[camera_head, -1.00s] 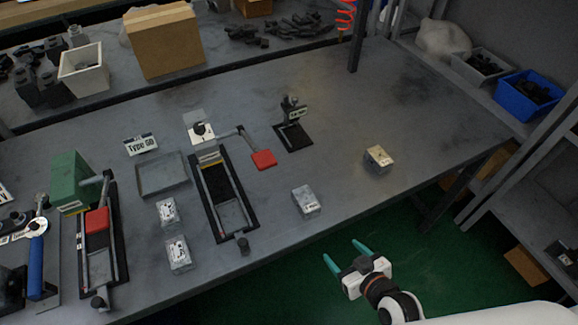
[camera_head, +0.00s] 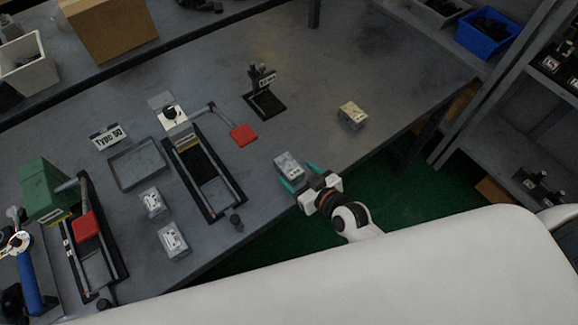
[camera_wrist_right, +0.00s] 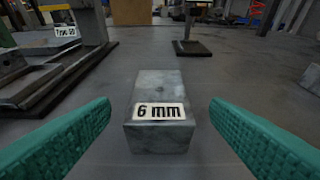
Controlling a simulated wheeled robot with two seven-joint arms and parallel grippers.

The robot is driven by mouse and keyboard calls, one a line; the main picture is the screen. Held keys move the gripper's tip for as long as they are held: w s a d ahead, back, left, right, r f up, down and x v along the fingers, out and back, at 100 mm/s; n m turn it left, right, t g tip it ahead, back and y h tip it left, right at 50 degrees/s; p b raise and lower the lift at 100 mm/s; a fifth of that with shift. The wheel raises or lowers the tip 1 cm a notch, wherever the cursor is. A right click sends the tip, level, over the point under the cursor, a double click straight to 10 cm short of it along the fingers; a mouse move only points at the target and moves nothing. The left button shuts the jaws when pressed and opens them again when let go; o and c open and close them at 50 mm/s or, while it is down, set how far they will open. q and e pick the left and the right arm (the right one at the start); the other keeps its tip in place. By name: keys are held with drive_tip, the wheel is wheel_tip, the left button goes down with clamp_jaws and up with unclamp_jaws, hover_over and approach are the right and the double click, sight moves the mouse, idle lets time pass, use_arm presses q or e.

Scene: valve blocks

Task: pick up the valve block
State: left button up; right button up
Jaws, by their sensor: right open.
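A grey valve block (camera_head: 289,166) lies on the table near its front edge in the head view. In the right wrist view the block (camera_wrist_right: 158,88) sits upright between the fingers and bears a "6 mm" label. My right gripper (camera_head: 302,178) is open, its green fingers reaching toward the block from the front edge. In the right wrist view the fingertips (camera_wrist_right: 160,112) stand apart on either side of the block, with gaps at both sides. My left gripper is not in view.
A black clamp fixture (camera_head: 204,180) with a red handle stands left of the block. A small black stand (camera_head: 264,98) is behind it. An empty grey tray (camera_head: 138,165) lies further left. The table between block and stand is clear.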

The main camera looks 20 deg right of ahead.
sight(295, 171)
drive_tip(key=x, duration=0.3)
drive_tip(key=shift+w+a+f, duration=0.1)
drive_tip(key=shift+w+f, duration=0.1)
drive_tip(key=shift+s, duration=0.1)
drive_tip(key=shift+c, duration=1.4)
drive_tip(key=shift+r, duration=0.1)
drive_tip(key=c, duration=1.1)
drive_tip(key=shift+o, duration=0.2)
drive_tip(key=shift+r, duration=0.1)
